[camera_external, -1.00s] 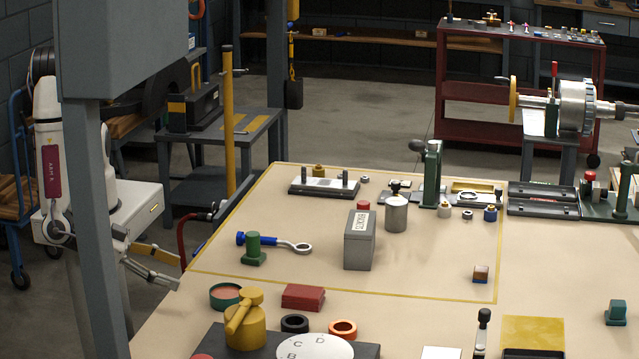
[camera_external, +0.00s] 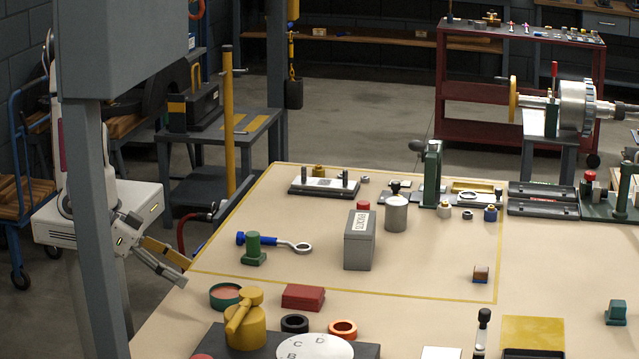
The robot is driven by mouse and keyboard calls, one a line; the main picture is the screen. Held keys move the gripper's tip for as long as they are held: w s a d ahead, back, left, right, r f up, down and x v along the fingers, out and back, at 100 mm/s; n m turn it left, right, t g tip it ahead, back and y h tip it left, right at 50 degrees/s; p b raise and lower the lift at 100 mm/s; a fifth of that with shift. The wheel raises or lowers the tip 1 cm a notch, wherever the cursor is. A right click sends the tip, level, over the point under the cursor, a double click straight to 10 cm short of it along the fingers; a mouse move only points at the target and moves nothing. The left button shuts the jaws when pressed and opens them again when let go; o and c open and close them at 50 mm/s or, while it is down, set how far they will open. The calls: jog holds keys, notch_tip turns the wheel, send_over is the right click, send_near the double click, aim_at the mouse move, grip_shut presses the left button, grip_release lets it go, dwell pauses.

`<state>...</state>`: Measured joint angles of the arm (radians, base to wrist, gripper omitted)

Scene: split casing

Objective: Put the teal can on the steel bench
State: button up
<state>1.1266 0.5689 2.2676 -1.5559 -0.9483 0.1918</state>
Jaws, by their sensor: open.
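A low round teal can (camera_external: 225,306) with a reddish-brown top stands at the near left of the tan worktable. A second teal object, blocky and stepped (camera_external: 615,313), stands at the far right. My gripper (camera_external: 187,274) is open and empty at the worktable's left edge, up and left of the round can and apart from it. A grey metal bench (camera_external: 252,140) with a shelf stands behind the worktable and carries a dark toolbox; I cannot tell whether it is the steel bench. A grey post hides part of my arm.
A grey box (camera_external: 359,242) stands mid-table. A yellow upright pole (camera_external: 228,120) stands before the grey bench.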

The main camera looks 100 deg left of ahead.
jog(key=w+r+m+g+h, duration=0.15)
jog(key=w+r+h, duration=0.35)
jog(key=r, duration=0.5)
jog(key=s+a+r+m+g+h, duration=0.1)
jog(key=s+a+r+m+h, duration=0.15)
jog(key=a+r, duration=0.4)
jog(key=s+a+r+g+y, duration=0.1)
jog(key=s+a+r+y, duration=0.1)
jog(key=s+a, duration=0.7)
jog(key=s+a+r+g+y, duration=0.1)
jog(key=s+a+g+y, duration=0.1)
jog(key=s+a, duration=0.7)
jog(key=a+y, duration=0.1)
jog(key=a, duration=0.4)
jog(key=shift+s+a+r+m, duration=0.15)
jog(key=shift+r+m, duration=0.15)
jog(key=shift+r, duration=0.05)
